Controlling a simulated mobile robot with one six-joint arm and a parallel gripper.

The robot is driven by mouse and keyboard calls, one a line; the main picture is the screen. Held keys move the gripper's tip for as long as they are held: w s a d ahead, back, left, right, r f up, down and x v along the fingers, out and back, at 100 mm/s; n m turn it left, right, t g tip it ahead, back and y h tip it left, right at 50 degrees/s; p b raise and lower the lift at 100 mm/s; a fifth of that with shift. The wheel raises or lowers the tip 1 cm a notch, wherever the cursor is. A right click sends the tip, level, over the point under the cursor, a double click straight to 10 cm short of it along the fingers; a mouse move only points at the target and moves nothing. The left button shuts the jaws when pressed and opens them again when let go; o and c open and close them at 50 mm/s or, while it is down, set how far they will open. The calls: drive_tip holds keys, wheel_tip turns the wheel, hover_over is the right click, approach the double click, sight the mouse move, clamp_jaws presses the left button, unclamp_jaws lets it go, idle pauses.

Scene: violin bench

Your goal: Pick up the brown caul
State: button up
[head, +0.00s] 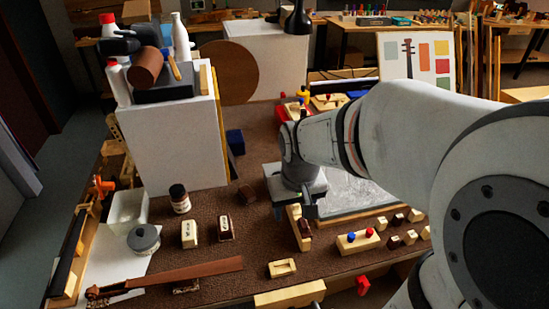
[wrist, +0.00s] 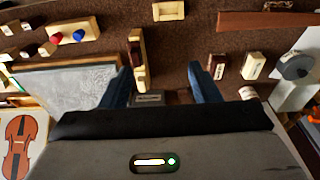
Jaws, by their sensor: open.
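A small brown block with a pale label (head: 226,228), which looks like the brown caul, sits on the brown bench mat next to a cream block with a dark label (head: 190,234). In the wrist view the brown block (wrist: 217,66) is just outside the right finger, with the cream block (wrist: 254,66) further right. My gripper (head: 294,211) is above the mat, to the right of the brown block in the head view. In the wrist view my gripper (wrist: 160,72) has its blue fingers wide apart with nothing held. Its near finger partly hides the mat.
A wooden strip with a dark piece (head: 303,231) stands beneath my gripper. A peg block (head: 357,241) and several small blocks are to its right. A jar (head: 180,200), a grey-lidded tub (head: 143,239) and a long brown fingerboard (head: 175,275) are left. Bare mat lies between.

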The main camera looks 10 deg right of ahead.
drive_tip(key=w+d+f, duration=0.3)
drive_tip(key=w+f, duration=0.1)
drive_tip(key=w, duration=0.1)
drive_tip(key=g+p, duration=0.1)
drive_tip(key=g, duration=0.1)
hover_over(305, 222)
wheel_tip(305, 222, down, 8)
drive_tip(key=shift+r, duration=0.25)
drive_tip(key=shift+f+p, duration=0.75)
drive_tip(key=shift+f, duration=3.25)
drive_tip(key=shift+c, duration=0.3)
drive_tip(key=c, duration=1)
